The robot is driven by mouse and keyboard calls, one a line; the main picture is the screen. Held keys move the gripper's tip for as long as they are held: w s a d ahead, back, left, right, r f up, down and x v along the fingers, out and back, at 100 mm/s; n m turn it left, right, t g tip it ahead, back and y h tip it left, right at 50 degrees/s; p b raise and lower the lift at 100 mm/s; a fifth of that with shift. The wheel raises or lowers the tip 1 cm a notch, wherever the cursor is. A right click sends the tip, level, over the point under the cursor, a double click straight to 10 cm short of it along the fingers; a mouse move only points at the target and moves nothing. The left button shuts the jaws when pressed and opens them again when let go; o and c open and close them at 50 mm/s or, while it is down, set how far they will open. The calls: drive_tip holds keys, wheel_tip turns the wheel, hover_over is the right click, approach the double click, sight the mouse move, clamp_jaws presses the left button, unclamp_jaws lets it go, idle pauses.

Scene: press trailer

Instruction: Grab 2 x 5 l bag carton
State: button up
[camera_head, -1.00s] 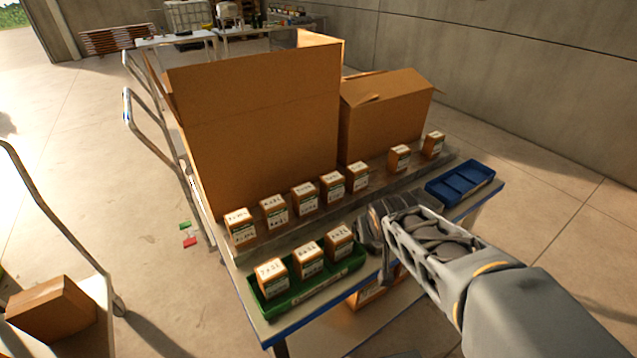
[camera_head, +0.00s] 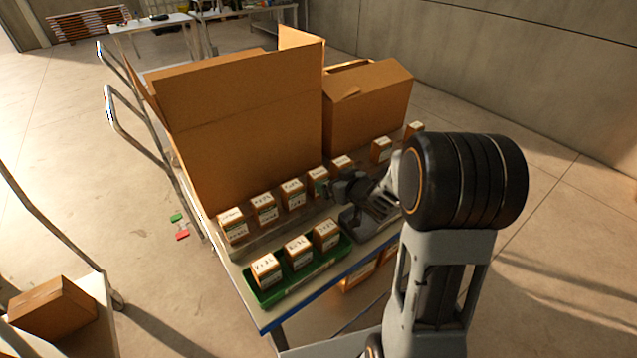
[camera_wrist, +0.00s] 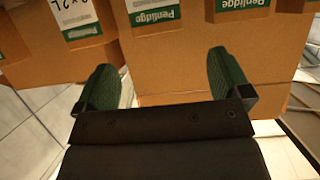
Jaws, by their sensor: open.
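Several small orange-brown cartons with white and green labels stand in a row on the table in front of the large boxes. The head view is too small to tell which label reads 2 x 5 l. My gripper (camera_head: 334,188) is open at the front of one carton (camera_head: 318,178) in this row. In the wrist view, the two green finger pads (camera_wrist: 168,82) are spread apart, with a carton face (camera_wrist: 165,50) with a Penlidge label ahead of and between them. I cannot tell whether they touch it. My arm hides the table's right part.
Neighbouring cartons (camera_head: 291,194) stand close on the left, and another (camera_head: 342,163) on the right. A green tray (camera_head: 305,282) with three cartons lies in front. A tall open box (camera_head: 240,130) and a smaller box (camera_head: 368,105) stand behind.

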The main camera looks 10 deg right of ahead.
sight(320, 175)
drive_tip(key=shift+p+x, duration=0.75)
drive_tip(key=shift+x, duration=3.95)
drive_tip(key=shift+d, duration=0.1)
drive_tip(key=c, duration=1.1)
